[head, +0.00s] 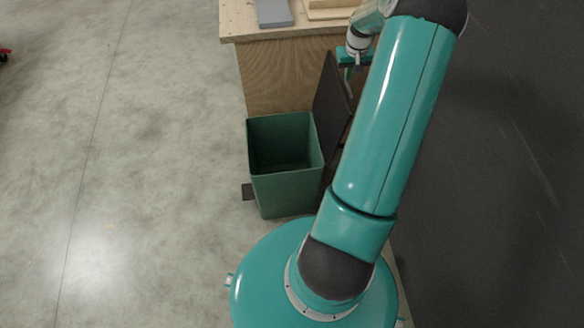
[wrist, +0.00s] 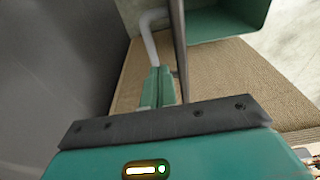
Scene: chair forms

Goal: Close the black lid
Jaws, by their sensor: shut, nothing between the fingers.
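The green bin (head: 262,192) stands on the floor with its top open. Its black lid (head: 328,103) stands raised on the bin's right side, partly hidden by my arm. In the wrist view the lid shows nearly edge-on as a thin dark strip (wrist: 179,45), with part of the bin (wrist: 226,20) to its right. My gripper (wrist: 157,72) is shut and empty, just left of the lid strip; I cannot tell whether they touch. In the head view my gripper (head: 348,72) is by the lid's upper right edge, its tips partly hidden.
A wooden workbench (head: 265,75) stands behind the bin, with a grey block (head: 273,13) and boards on top. A dark wall (head: 490,160) runs along the right, close to my arm. A pale bent tube (wrist: 149,38) shows beyond my fingers. Open floor (head: 120,150) lies left.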

